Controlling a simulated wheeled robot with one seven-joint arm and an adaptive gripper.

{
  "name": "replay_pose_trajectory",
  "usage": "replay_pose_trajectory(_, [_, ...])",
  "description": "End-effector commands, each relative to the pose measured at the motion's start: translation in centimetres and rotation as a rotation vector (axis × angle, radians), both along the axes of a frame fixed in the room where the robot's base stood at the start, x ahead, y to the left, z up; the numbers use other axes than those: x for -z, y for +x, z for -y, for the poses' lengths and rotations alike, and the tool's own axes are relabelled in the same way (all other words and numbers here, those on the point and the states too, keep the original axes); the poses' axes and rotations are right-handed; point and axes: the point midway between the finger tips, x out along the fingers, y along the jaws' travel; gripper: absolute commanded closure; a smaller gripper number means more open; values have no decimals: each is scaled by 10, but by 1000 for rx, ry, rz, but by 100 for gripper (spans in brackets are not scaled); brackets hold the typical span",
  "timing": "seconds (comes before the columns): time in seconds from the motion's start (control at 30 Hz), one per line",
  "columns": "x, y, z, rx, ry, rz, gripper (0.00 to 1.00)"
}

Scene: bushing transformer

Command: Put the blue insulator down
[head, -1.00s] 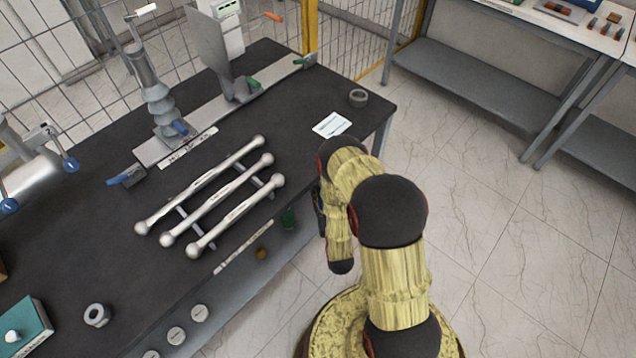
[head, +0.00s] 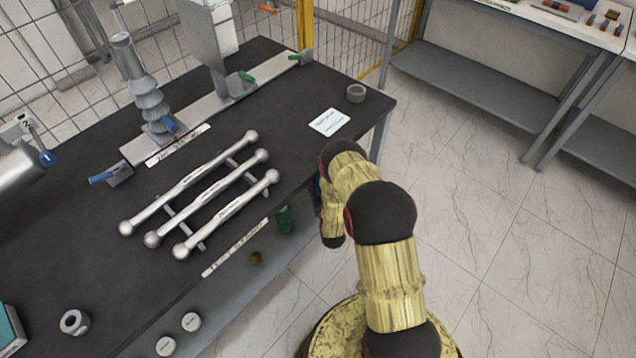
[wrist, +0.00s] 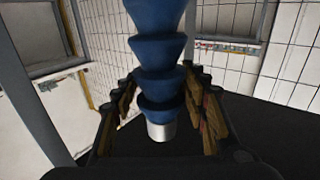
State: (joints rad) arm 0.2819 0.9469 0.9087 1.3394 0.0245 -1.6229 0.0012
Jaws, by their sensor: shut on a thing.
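The blue insulator (wrist: 160,52) fills the middle of the wrist view, with stacked blue sheds and a short silver metal end (wrist: 161,131) toward the camera. Its far end is cut off by the top of the picture. My gripper (wrist: 160,88) has a finger on each side of the insulator and is shut on it. In the head view my yellow and black arm (head: 388,268) stands at the table's right front edge. The gripper and the blue insulator cannot be made out there.
Grey shelving (head: 480,85) stands beyond open floor.

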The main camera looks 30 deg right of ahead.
Motion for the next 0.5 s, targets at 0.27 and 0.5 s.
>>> replay_pose_trajectory(0.27, [35, 5, 2, 0, -1, 3, 98])
replay_pose_trajectory(0.5, [34, 5, 2, 0, -1, 4, 98])
